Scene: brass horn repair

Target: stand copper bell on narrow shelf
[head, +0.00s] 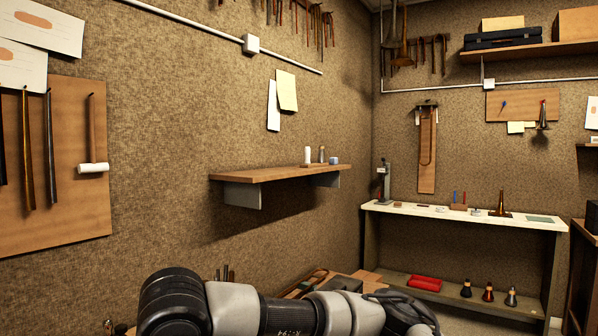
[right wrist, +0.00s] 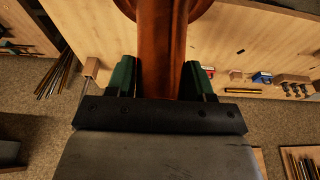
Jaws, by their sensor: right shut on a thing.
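The copper bell (right wrist: 163,50) is a reddish-brown tube that widens toward the top edge of the right wrist view, where its flare is cut off. My right gripper (right wrist: 160,78) is shut on its narrow part, with a green-padded finger on each side. The bell and the gripper do not show in the head view. The narrow shelf (head: 250,175) is a wooden board on grey brackets on the left wall in the head view. My left gripper is in neither view.
A white bottle (head: 307,155), a slim bottle (head: 322,155) and a small blue-grey jar (head: 334,160) stand at the shelf's right end; its left part is clear. My arm crosses the bottom of the head view. A white-topped bench (head: 460,215) stands at the back.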

